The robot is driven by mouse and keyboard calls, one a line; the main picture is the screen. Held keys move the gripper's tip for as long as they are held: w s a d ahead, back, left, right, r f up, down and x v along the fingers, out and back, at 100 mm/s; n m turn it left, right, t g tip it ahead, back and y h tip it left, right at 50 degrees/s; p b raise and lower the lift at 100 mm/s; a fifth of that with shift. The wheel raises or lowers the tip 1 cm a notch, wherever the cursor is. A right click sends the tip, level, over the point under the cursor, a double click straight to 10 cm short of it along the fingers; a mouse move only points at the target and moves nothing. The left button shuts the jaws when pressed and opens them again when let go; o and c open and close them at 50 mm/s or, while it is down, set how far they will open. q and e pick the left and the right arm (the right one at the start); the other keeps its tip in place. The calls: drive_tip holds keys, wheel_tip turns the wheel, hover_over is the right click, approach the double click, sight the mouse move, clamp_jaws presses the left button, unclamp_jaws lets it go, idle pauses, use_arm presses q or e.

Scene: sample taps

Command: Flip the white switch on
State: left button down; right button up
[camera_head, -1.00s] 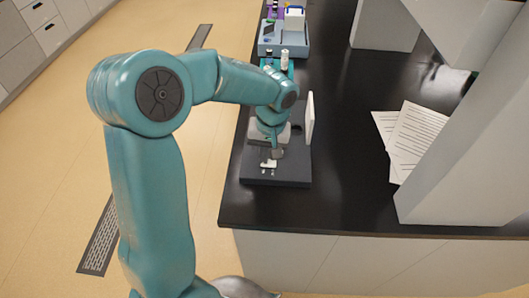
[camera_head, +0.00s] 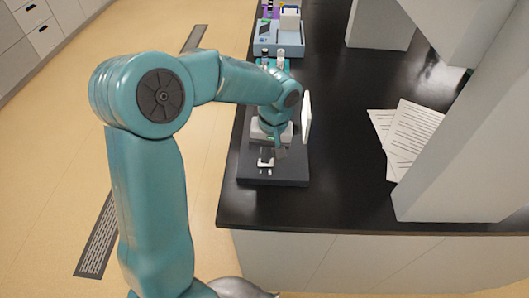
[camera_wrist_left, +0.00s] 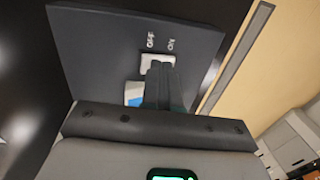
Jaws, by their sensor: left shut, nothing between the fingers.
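The white switch (camera_head: 265,163) sits on a dark flat board (camera_head: 285,178) near the front left edge of the black bench. In the left wrist view the pale switch piece (camera_wrist_left: 157,60) is just beyond the fingertips, beside two small white labels on the board (camera_wrist_left: 95,55). My left gripper (camera_head: 280,152) is shut and empty, just right of and behind the switch in the head view. In the wrist view its dark fingers (camera_wrist_left: 160,72) overlap the switch's near edge; I cannot tell whether they touch. My right gripper is not in view.
A thin white upright panel (camera_head: 306,118) stands right of my gripper. A grey-blue device (camera_head: 280,44) and small bottles (camera_head: 280,60) are farther back. Paper sheets (camera_head: 415,135) lie to the right. The bench between is clear.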

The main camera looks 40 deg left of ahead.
use_arm(q)
drive_tip(key=r+p, duration=0.2)
drive_tip(key=r, duration=0.1)
drive_tip(key=r+p, duration=0.2)
drive_tip(key=shift+s+a+r, duration=0.1)
drive_tip(key=shift+a+r, duration=0.05)
drive_tip(key=shift+a, duration=0.1)
wheel_tip(320, 180, up, 9)
drive_tip(key=b, duration=0.1)
drive_tip(key=shift+s+a, duration=0.4)
drive_tip(key=shift+s, duration=0.05)
drive_tip(key=shift+f, duration=0.2)
